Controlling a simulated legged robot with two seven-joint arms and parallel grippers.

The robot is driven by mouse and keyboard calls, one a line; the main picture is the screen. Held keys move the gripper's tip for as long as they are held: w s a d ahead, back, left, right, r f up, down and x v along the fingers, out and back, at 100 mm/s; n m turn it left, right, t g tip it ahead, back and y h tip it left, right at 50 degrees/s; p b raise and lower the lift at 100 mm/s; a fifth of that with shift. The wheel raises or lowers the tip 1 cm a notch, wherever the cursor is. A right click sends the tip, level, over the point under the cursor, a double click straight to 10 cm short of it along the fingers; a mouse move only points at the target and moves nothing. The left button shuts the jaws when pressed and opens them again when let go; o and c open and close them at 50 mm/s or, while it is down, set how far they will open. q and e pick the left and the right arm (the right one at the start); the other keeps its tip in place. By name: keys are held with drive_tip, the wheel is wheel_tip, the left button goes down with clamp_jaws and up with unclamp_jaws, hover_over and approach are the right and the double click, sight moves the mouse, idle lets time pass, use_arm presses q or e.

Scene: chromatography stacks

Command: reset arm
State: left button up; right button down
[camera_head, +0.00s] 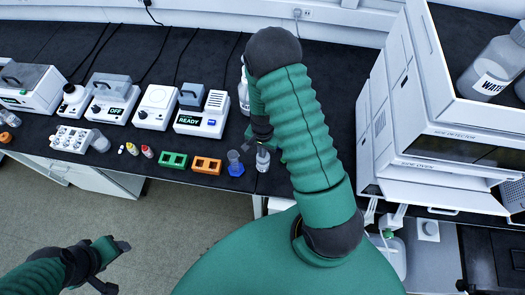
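My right arm, in a green sleeve, rises from the bottom middle, bends at a dark elbow and comes down to the bench. My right gripper (257,146) is small and dark, just above and beside a small clear vial (263,160) near the bench's front edge. I cannot tell whether its fingers are open or touch the vial. My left gripper (117,267) is at the lower left, over the floor, away from the bench. Its two dark fingers are spread apart with nothing between them.
The black bench (205,50) holds a blue holder (235,168), an orange rack (207,165), a green rack (173,160), small capped vials, a white multi-well block (70,138) and several white instruments. A white chromatography stack (430,125) with a water bottle (492,72) stands at right.

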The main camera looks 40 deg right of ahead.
idle(0.3)
wheel_tip(320, 180, up, 7)
drive_tip(key=p, duration=0.6)
drive_tip(key=shift+s+f, duration=0.1)
idle(0.6)
